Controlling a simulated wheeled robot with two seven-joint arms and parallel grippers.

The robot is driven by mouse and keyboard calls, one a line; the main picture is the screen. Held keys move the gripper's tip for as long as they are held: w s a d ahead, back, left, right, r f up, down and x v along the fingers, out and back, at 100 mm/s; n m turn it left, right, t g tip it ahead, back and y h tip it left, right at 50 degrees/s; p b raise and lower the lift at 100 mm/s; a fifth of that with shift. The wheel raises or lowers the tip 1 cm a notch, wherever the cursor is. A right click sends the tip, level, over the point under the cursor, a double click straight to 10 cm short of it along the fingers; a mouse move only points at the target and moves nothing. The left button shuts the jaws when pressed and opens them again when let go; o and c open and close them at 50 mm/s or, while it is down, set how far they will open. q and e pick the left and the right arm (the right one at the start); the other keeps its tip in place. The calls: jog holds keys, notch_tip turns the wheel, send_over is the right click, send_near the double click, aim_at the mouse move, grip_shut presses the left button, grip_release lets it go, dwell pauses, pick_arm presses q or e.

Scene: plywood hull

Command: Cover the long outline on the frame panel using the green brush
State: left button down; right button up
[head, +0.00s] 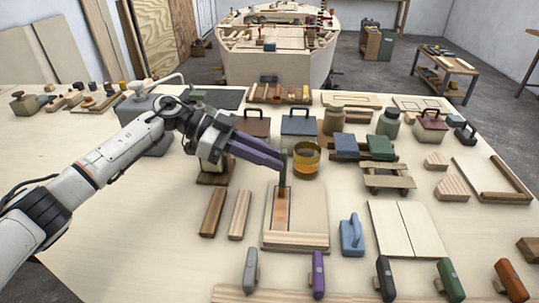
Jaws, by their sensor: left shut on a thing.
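The frame panel (309,212) is a pale wooden board with a darker strip along its lower edge, lying flat in the middle of the table. The long outline (281,214) is a narrow upright rectangle on the panel's left half, and its inside looks orange-brown. My left gripper (281,172) reaches in from the left with purple fingers, shut on the green brush (283,160). The brush stands nearly upright over the outline's top end. Its lower end looks brown; I cannot tell whether it touches the panel. My right gripper is out of view.
An amber jar (307,160) stands just behind the panel. Two wooden strips (214,213) lie to its left and a blue-handled tool (351,236) to its right. Several handled tools (318,274) line the front. Bare tabletop (130,225) lies at the left.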

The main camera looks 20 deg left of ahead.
pick_arm(q)
jog(key=shift+s+d+p, duration=0.25)
jog(key=shift+s+p, duration=0.1)
jog(key=shift+s, duration=0.45)
jog(key=shift+s, duration=0.1)
jog(key=shift+s+d, duration=0.3)
jog(key=shift+s, duration=0.65)
jog(key=shift+s+d, duration=0.25)
jog(key=shift+s, duration=0.7)
jog(key=shift+s+f, duration=0.1)
jog(key=shift+s, duration=0.05)
jog(key=shift+s+d, duration=0.3)
jog(key=shift+s, duration=0.6)
jog(key=shift+s, duration=0.1)
jog(key=shift+s+d, duration=0.25)
jog(key=shift+s, duration=0.55)
